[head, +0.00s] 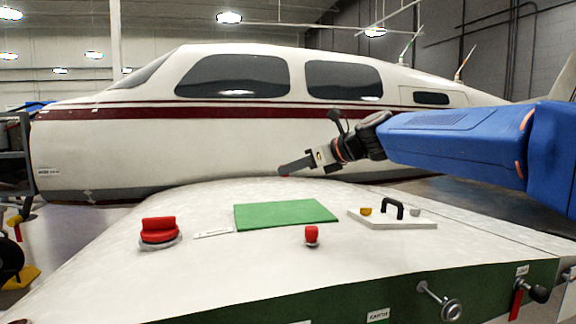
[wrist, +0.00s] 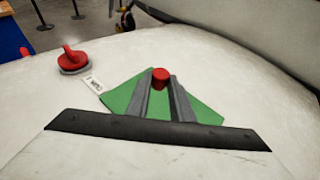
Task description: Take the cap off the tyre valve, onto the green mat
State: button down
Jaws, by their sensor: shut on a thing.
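My gripper (head: 284,171) is in the air over the wing, close to the far edge of the mat and in front of the fuselage. In the wrist view its two grey fingers (wrist: 162,92) are closed on a small red cap (wrist: 160,78), which sits at the fingertips. In the head view the cap is barely visible at the finger ends. The green mat (head: 285,214) lies flat and empty on the wing; it also shows in the wrist view behind the fingers (wrist: 121,99). I cannot make out the tyre valve in either view.
A large red cap (head: 159,231) stands left of the mat. A small red knob (head: 312,236) stands in front of it. A white plate (head: 414,221) with a black handle lies to the right. A dark wheel (head: 9,259) shows at the far left.

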aim_at(292, 218)
jog(key=shift+f, duration=5.85)
jog(key=c, duration=1.3)
grip_release()
jog(key=shift+c, duration=0.2)
jog(key=shift+r, duration=0.15)
jog(key=shift+r, duration=3.4)
